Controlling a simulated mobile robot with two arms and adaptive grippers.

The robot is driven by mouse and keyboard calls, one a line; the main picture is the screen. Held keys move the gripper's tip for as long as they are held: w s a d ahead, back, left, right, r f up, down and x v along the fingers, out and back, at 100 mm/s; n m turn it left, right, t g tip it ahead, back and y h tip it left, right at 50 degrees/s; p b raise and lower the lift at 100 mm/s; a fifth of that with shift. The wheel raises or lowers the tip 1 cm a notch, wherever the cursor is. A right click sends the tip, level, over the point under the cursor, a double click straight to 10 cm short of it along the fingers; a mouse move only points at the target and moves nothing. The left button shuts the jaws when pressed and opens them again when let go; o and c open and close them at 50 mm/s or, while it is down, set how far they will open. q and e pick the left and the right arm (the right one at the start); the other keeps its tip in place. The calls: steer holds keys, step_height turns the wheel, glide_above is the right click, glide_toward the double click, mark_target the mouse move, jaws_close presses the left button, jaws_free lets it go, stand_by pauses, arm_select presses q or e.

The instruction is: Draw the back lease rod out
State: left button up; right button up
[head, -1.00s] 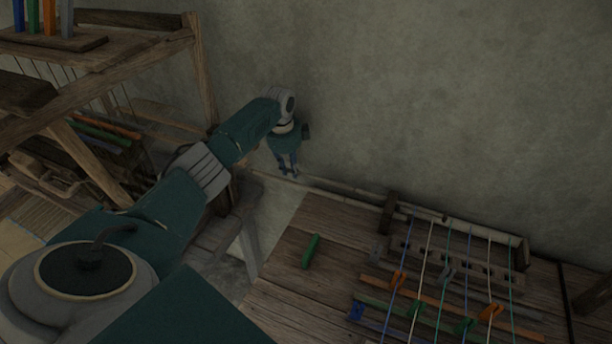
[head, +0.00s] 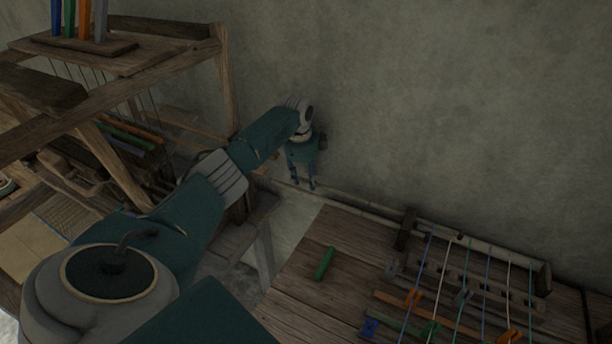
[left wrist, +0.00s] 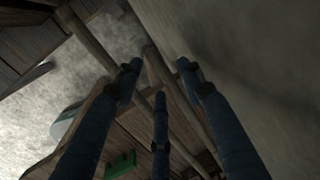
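A long pale rod (head: 343,199) runs along the back edge of the wooden table, close to the wall, past the post of a small thread frame (head: 470,274). It looks like the back lease rod, though its ends are hard to make out. My left gripper (head: 303,187) points down at the left part of this rod, beyond the table's left edge. In the left wrist view its dark blue fingers (left wrist: 158,72) stand apart, with wooden bars behind them. I cannot tell whether they touch the rod. My right gripper is not in view.
A small green piece (head: 324,263) lies on the table (head: 290,300). Coloured threads, clips and sticks fill the thread frame at the right. A wooden loom (head: 150,68) with coloured bars stands at the left. The wall (head: 430,110) is close behind my left gripper.

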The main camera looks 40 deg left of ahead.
arm_select(q)
step_height(320, 180, up, 12)
steer(key=s, duration=0.2)
steer(key=shift+s+d+f, duration=0.15)
steer(key=shift+d+f, duration=0.05)
steer(key=shift+d, duration=0.05)
